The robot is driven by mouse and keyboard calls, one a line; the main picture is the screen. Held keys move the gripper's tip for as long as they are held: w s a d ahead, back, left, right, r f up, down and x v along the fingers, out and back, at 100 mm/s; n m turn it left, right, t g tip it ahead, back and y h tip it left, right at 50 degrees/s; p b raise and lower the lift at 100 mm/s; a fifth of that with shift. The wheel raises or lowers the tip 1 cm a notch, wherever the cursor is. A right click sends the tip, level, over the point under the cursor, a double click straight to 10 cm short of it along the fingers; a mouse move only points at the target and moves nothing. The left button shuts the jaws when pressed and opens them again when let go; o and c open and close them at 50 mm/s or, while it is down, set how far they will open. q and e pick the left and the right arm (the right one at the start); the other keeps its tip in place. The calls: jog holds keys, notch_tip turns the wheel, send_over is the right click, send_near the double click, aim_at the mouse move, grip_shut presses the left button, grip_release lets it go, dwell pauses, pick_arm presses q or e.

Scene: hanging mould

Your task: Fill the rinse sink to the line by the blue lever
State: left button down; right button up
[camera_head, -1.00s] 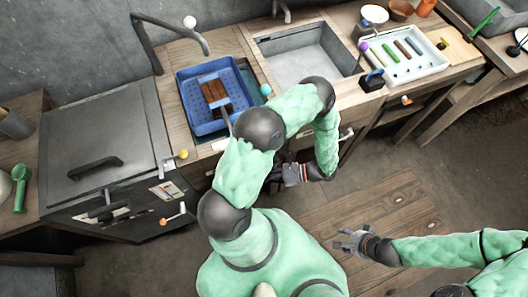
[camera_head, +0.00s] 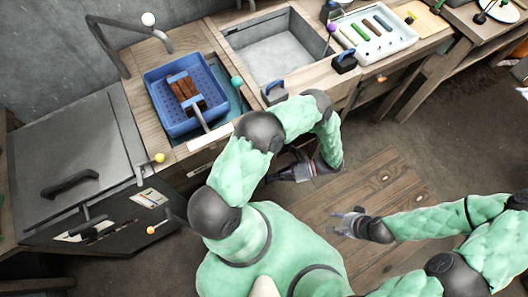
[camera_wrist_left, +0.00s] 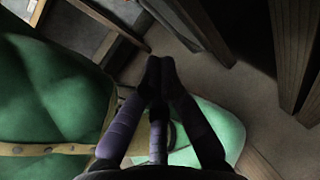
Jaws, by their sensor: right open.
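The open grey sink (camera_head: 285,62) is set in the wooden counter at the top middle of the head view. Its floor looks bare and grey; I cannot make out a fill line or water. A blue-handled lever on a dark block (camera_head: 273,92) is at the sink's front left corner. My left gripper (camera_head: 284,174) is below the counter front, apart from both blue handles. In the left wrist view its fingers (camera_wrist_left: 159,72) meet, empty. My right gripper (camera_head: 342,222) is open and empty over the floor.
A blue basket (camera_head: 152,85) with a brown block and handle sits left of the sink. A bent tap (camera_head: 112,52) rises behind it. A white tray (camera_head: 403,35) of coloured bars lies at right. A dark lidded cabinet (camera_head: 70,150) is at left. Floor at right is clear.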

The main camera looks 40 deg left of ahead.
pick_arm(q)
jog(key=shift+w+d+f, duration=0.25)
jog(key=shift+w+d, duration=0.25)
jog(key=shift+s, duration=0.1)
dwell(0.3)
jog(key=s+d+f+n+t+h+p, duration=0.25)
jog(key=s+d+n+h, duration=0.3)
jog(key=d+h, duration=0.55)
jog(key=w+a+r+n+t+h, duration=0.2)
jog(key=w+r+n+t, duration=0.3)
jog(key=n+t, duration=0.3)
jog(key=shift+w+a+r+t+h, duration=0.25)
jog(key=shift+w+r+t+h, duration=0.1)
jog(key=shift+t+h, duration=0.25)
